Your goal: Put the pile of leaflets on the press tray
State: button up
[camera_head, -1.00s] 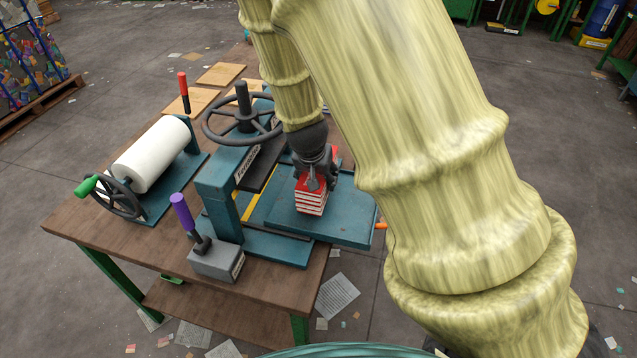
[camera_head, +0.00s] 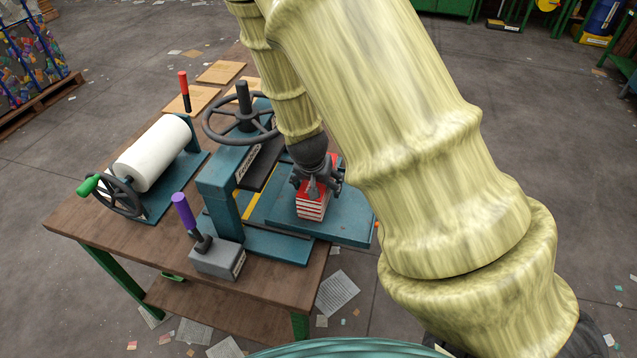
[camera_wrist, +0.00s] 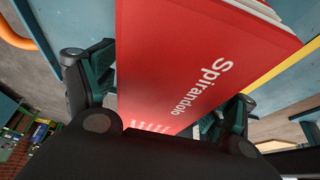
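The pile of leaflets (camera_head: 311,209), with red covers and white page edges, sits on the blue press tray (camera_head: 350,222) beside the press. My gripper (camera_head: 317,187) is right over the pile, pointing down, with its fingers spread to either side of it. In the wrist view the top red cover (camera_wrist: 195,60), printed "Spirandolo", lies between the finger pads (camera_wrist: 165,95). The pads look spread, with narrow gaps to the cover. The far side of the pile is partly hidden by my gripper.
The press with its dark handwheel (camera_head: 241,122) stands just left of the tray. A grey block with a purple handle (camera_head: 183,212) is at the table's front. A white roller (camera_head: 153,154) is at the left. Wooden boards (camera_head: 221,72) lie at the back.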

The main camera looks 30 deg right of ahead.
jog(key=shift+r, duration=0.1)
jog(key=b+v, duration=0.1)
jog(key=v, duration=1.1)
dwell(0.5)
